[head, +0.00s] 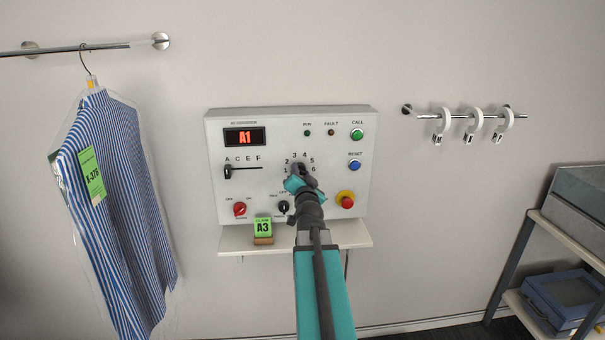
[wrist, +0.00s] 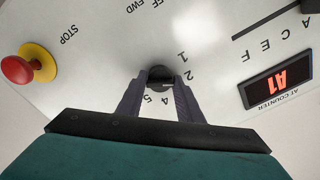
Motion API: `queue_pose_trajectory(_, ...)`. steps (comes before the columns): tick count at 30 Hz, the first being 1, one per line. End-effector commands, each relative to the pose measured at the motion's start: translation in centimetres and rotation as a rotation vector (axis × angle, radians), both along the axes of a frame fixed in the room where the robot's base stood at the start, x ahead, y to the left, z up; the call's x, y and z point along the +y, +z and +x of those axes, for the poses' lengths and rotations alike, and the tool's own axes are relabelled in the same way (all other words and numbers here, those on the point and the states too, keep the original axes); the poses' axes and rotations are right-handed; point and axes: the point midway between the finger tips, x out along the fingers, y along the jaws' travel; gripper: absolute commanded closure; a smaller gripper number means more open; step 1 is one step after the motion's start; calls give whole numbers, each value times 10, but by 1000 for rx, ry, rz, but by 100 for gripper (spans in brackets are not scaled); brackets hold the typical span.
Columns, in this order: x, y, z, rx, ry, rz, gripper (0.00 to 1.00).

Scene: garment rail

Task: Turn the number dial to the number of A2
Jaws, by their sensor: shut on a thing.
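The number dial (wrist: 160,74) is a small dark knob on the white control panel (head: 345,128), ringed by printed numbers. My gripper (head: 299,174) is in front of it and hides most of it in the head view. In the wrist view my gripper (wrist: 160,92) has a finger on each side of the dial and is shut on it. Which number the dial's pointer faces is not clear. The red display (head: 244,137) reads A1. It also shows upside down in the wrist view (wrist: 266,88). The letter slider (head: 228,172) stands at A.
A red-yellow stop button (head: 346,200), a red knob (head: 239,209) and a black knob (head: 283,207) sit near the dial. A striped shirt (head: 120,210) hangs at left.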

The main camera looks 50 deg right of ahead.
Motion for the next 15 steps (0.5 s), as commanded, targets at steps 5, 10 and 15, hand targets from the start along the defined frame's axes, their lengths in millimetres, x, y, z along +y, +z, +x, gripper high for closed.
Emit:
queue_pose_trajectory(5, 0, -4, -2, 4, 0, 5, 89)
queue_pose_trajectory(10, 0, -4, -2, 5, 0, 4, 60)
queue_pose_trajectory(15, 0, -2, -1, 4, 0, 2, 50)
